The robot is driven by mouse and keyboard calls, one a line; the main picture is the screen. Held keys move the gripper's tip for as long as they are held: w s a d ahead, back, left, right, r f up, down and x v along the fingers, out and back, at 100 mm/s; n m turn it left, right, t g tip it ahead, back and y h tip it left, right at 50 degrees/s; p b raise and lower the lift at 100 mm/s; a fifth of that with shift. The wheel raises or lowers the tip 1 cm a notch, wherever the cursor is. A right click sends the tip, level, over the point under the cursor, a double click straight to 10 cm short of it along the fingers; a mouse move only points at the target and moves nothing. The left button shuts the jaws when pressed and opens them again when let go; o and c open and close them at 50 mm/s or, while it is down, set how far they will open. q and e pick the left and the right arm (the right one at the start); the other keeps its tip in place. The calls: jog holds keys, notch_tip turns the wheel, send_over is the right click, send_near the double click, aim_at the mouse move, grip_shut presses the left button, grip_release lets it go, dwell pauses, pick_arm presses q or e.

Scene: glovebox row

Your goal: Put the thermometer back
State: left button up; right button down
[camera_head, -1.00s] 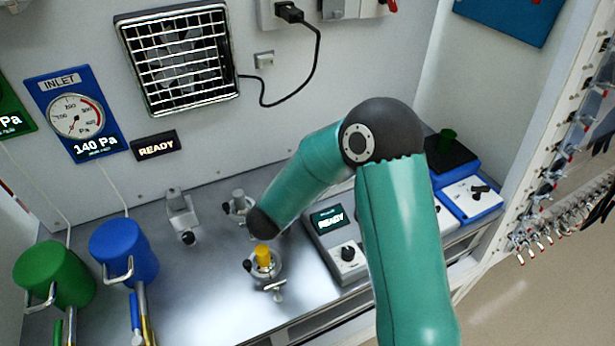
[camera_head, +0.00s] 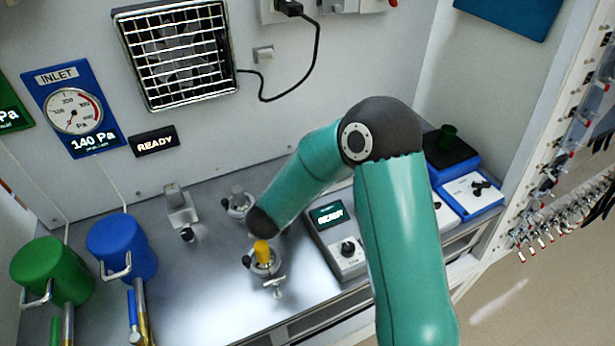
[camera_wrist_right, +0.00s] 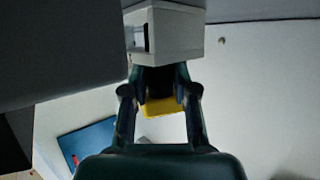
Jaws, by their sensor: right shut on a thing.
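My right arm (camera_head: 395,230) reaches in from the lower right and bends over the bench; its gripper is hidden in the head view. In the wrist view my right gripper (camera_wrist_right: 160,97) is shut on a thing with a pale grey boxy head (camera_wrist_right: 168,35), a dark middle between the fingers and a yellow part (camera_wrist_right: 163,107). This looks like the thermometer, though its face is not clear. My left gripper is not in view. A holder for the thermometer cannot be made out.
On the bench (camera_head: 195,290) stand a green drum (camera_head: 48,270), a blue drum (camera_head: 120,247), a metal fixture with a yellow top (camera_head: 263,252) and a grey READY unit (camera_head: 340,245). A blue device (camera_head: 470,192) stands right. A fan grille (camera_head: 178,55) is on the back wall.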

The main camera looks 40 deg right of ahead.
jog(key=shift+s+f, duration=0.1)
jog(key=shift+f, duration=0.3)
jog(key=shift+s+a+f+b, duration=0.15)
jog(key=shift+s+f+b, duration=0.05)
jog(key=shift+f+b, duration=0.25)
jog(key=shift+f, duration=0.1)
jog(key=c, duration=0.8)
grip_release()
jog(key=shift+s, duration=0.1)
jog(key=shift+r, duration=0.5)
jog(key=r, duration=1)
jog(key=shift+w+d, duration=0.2)
jog(key=shift+w, duration=0.15)
jog(key=shift+r, duration=0.3)
